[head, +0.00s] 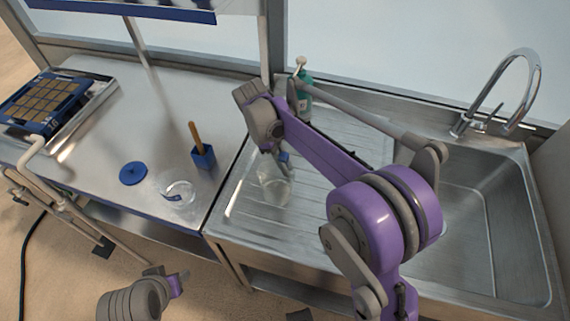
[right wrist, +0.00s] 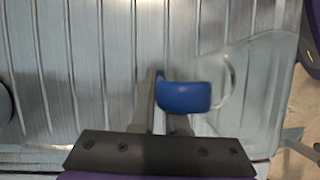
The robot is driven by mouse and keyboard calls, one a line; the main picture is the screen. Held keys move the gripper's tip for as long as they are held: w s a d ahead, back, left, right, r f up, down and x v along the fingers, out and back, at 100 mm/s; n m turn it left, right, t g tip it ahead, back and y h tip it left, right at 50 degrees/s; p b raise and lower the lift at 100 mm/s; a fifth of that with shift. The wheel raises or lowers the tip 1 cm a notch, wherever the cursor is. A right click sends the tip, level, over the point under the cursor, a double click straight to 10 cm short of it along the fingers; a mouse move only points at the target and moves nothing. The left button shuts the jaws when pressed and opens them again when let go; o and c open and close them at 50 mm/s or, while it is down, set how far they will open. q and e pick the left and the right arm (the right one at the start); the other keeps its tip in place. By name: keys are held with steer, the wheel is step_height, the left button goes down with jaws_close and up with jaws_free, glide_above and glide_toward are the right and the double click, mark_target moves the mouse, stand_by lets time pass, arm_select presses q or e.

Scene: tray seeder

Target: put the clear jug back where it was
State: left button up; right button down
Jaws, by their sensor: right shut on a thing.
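The clear jug (head: 273,187) is over the ribbed drainboard left of the sink in the head view. Its blue grip (right wrist: 183,97) and clear rounded wall (right wrist: 258,75) show in the right wrist view. My right gripper (head: 284,158) is shut on the jug's blue grip. I cannot tell whether the jug's base touches the drainboard. My left gripper (head: 178,281) is low in front of the left bench, apart from everything on it; its finger gap is not clear.
On the left bench are a blue lid (head: 133,173), a clear dish (head: 178,194) with a blue part, a blue block with a wooden handle (head: 203,158), and a blue cell tray (head: 42,104). A green bottle (head: 303,102) stands behind the drainboard. The sink basin (head: 480,220) is at right.

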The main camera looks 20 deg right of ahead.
steer(key=shift+f, duration=0.2)
steer(key=c, duration=0.9)
jaws_free()
steer(key=shift+r, duration=0.1)
steer(key=shift+r, duration=0.25)
steer(key=p+v, duration=0.1)
steer(key=v, duration=1)
steer(key=shift+w+a+r, duration=0.1)
steer(key=shift+w+r, duration=0.05)
steer(key=shift+r, duration=0.2)
